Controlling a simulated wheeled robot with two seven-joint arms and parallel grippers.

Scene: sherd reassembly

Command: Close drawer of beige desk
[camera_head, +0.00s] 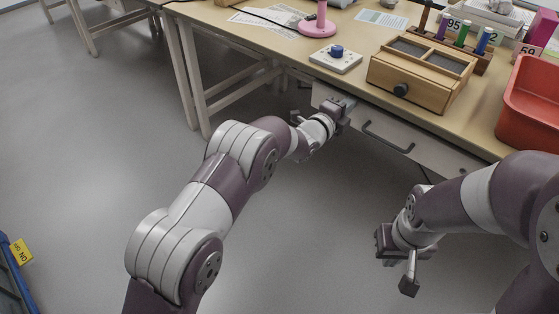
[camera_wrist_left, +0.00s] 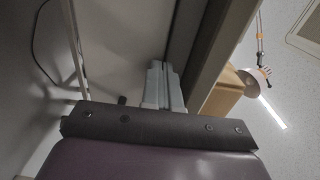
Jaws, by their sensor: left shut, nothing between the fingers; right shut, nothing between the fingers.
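The beige desk (camera_head: 300,72) has a light grey drawer (camera_head: 417,151) under the front edge of its top. The drawer has a dark bar handle (camera_head: 388,138). The drawer front lies close under the tabletop edge; I cannot tell whether a gap is left behind it. My left gripper (camera_head: 347,103) is shut and empty at the left part of the drawer front, left of the handle. Its fingers (camera_wrist_left: 163,88) show in the left wrist view beside a pale panel and dark edge; contact is unclear. My right gripper (camera_head: 409,277) is shut and empty, low over the floor, away from the desk.
On the desktop are a wooden box (camera_head: 421,74) with a dark knob, a red bin (camera_head: 531,104), a white plate with a blue knob (camera_head: 336,58), a pink stand (camera_head: 318,27) and papers. A blue container (camera_head: 12,284) with a yellow label stands at lower left. The floor between is clear.

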